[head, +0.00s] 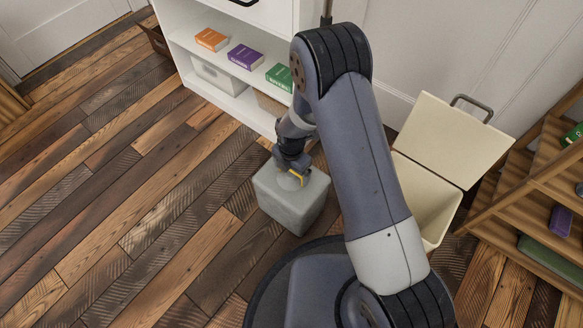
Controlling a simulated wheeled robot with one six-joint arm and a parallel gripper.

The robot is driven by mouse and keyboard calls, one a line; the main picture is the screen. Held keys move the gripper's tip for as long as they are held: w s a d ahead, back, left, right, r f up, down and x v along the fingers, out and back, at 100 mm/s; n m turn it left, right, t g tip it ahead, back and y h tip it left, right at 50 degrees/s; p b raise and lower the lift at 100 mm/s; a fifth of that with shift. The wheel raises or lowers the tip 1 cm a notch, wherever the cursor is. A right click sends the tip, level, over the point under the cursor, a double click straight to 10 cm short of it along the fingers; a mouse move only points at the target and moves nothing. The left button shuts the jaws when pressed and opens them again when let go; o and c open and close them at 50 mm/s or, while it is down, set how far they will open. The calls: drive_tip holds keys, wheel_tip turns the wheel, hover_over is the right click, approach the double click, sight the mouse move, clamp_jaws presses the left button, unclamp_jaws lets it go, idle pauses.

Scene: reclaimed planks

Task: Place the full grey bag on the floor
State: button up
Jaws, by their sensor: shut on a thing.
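The full grey bag (290,207) is a squarish grey block shape, in the middle of the head view, beside my base. My gripper (291,179) points down at the top of the bag and is shut on it. The fingertips are partly hidden by the wrist. I cannot tell whether the bag's underside touches the plank floor (150,220) or hangs a little above it.
A cream bin (424,196) with its lid (452,140) open stands right of my arm. A white shelf (180,36) with books and boxes stands behind. A wooden rack (535,190) is at the right. A brown basket (157,40) stands far left. The left floor is clear.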

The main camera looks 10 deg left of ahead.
drive_tip(key=o, duration=1.7)
drive_tip(key=shift+f, duration=0.1)
drive_tip(key=shift+o, duration=0.2)
wheel_tip(320, 180, up, 12)
drive_tip(key=p, duration=0.4)
drive_tip(key=shift+p, duration=0.4)
